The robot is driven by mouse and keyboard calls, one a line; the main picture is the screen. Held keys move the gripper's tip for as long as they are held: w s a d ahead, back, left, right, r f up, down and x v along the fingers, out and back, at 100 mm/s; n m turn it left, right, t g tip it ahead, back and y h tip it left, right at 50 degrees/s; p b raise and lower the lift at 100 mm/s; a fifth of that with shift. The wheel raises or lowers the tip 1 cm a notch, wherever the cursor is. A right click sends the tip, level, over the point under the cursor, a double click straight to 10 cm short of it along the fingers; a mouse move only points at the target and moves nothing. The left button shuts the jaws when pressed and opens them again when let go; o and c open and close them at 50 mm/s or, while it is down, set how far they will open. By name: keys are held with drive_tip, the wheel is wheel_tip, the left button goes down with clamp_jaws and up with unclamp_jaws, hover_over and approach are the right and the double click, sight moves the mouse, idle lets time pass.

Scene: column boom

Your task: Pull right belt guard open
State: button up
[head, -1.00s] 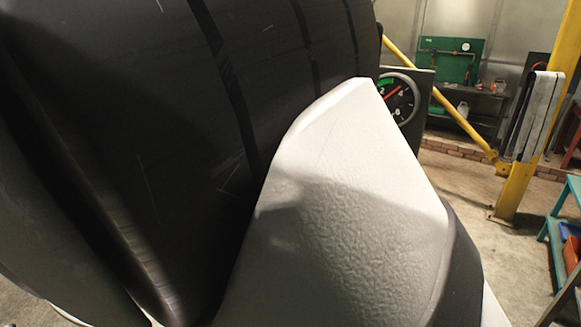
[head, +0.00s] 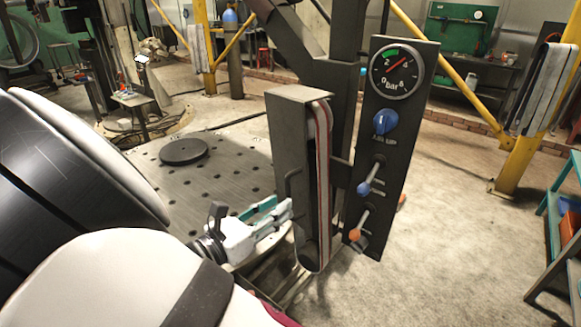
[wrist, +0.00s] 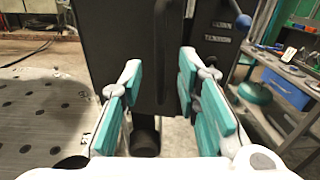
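The belt guard (head: 284,125) is a dark grey upright housing right of centre in the head view. A belt (head: 323,170) with red edge lines runs along its right side. A dark bar handle (head: 288,187) stands out on its left side. My gripper (head: 284,209), with teal pads, is just left of the guard near the handle's lower end. In the wrist view my gripper (wrist: 160,70) is open, its fingers well apart. The guard's dark face (wrist: 125,45) fills the space ahead, with a dark vertical bar (wrist: 163,45) between the fingers. Contact cannot be told.
A panel with a pressure gauge (head: 397,70), a blue knob (head: 385,122) and two levers stands right of the guard. A perforated table (head: 225,165) with a round dark disc (head: 183,151) lies behind my gripper. Open floor (head: 460,210) lies right of the panel.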

sight(294, 164)
drive_tip(key=shift+x, duration=2.4)
clamp_jaws()
